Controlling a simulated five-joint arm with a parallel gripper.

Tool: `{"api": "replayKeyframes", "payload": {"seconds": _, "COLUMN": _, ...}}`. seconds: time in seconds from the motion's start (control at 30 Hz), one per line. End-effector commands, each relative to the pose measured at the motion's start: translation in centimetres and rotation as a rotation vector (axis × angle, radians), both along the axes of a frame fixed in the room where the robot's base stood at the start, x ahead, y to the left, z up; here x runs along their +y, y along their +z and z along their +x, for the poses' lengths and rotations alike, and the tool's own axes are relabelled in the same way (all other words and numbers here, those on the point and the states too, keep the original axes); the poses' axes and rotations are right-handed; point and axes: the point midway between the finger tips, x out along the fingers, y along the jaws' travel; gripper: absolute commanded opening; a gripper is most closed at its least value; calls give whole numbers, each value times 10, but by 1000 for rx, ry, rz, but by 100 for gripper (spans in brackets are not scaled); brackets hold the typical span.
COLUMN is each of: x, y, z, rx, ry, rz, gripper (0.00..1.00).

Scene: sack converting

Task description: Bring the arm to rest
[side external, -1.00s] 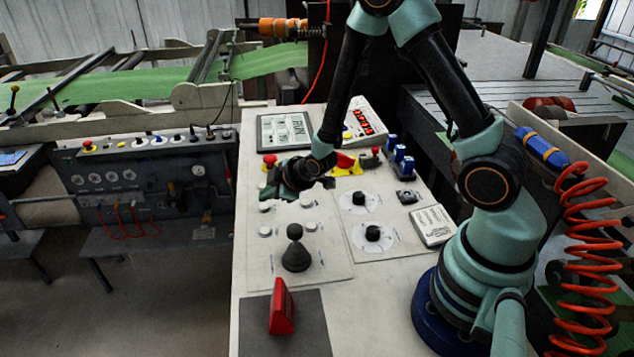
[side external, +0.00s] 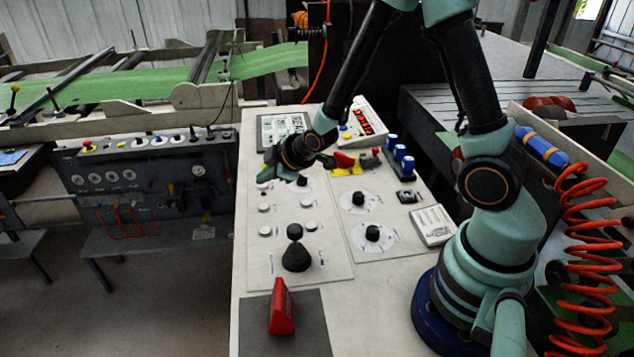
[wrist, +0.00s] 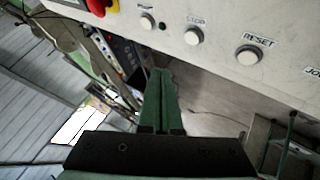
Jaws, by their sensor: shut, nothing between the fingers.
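My gripper (side external: 272,166) is shut and empty, held above the far left part of the white control panel (side external: 345,290) in the side view. In the wrist view its green fingers (wrist: 160,100) lie together and point past the panel's edge. Below it on the panel are several white push buttons. In the wrist view the STOP button (wrist: 194,36) and the RESET button (wrist: 249,55) show beyond the fingers, apart from them. The gripper and wrist hide part of the panel's back left corner in the side view.
A black joystick (side external: 296,253) stands up from the panel, with a red wedge-shaped object (side external: 281,308) on a grey plate in front. A coiled orange hose (side external: 585,260) hangs at the far right.

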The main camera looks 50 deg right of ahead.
Motion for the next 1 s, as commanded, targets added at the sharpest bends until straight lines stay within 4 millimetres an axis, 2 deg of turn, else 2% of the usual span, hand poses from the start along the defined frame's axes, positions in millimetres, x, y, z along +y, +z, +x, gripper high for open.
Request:
{"api": "replayKeyframes", "payload": {"seconds": 0.47, "x": 0, "y": 0, "z": 0, "rx": 0, "ry": -1, "rz": 1, "gripper": 0}}
{"api": "replayKeyframes", "payload": {"seconds": 0.57, "x": 0, "y": 6, "z": -1, "rx": 4, "ry": -10, "rz": 11, "gripper": 0}}
{"api": "replayKeyframes", "payload": {"seconds": 0.67, "x": 1, "y": 22, "z": -4, "rx": 16, "ry": -40, "rz": 44, "gripper": 0}}
{"api": "replayKeyframes", "payload": {"seconds": 0.77, "x": 3, "y": 48, "z": -12, "rx": 40, "ry": -91, "rz": 96, "gripper": 0}}
{"api": "replayKeyframes", "payload": {"seconds": 1.0, "x": 7, "y": 106, "z": -53, "rx": 119, "ry": -245, "rz": 237, "gripper": 0}}
